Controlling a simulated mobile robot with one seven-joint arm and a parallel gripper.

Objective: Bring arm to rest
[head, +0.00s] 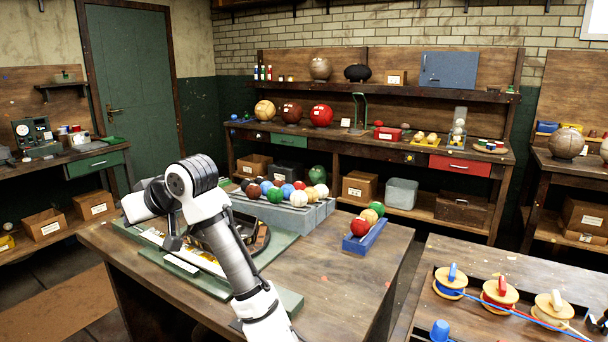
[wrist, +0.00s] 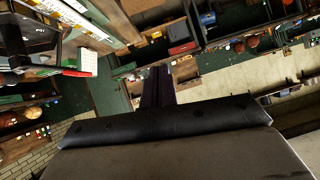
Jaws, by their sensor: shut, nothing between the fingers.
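My gripper (wrist: 157,72) shows in the wrist view as two dark fingers closed together, with nothing between them. In the head view my white and grey arm rises from the bottom edge and bends over at the elbow above the near workbench (head: 340,292). The hand end is partly hidden behind the arm there. My arm stands in front of the green mat (head: 282,247) and the tray area on the bench. I cannot tell the exact gap between the hand and the bench.
A grey rack (head: 312,217) of several colored balls stands behind my arm. A blue tray (head: 366,240) with three balls lies to its right. A second table (head: 440,262) at the right holds thread spools (head: 500,294). Bare bench top lies right of the mat.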

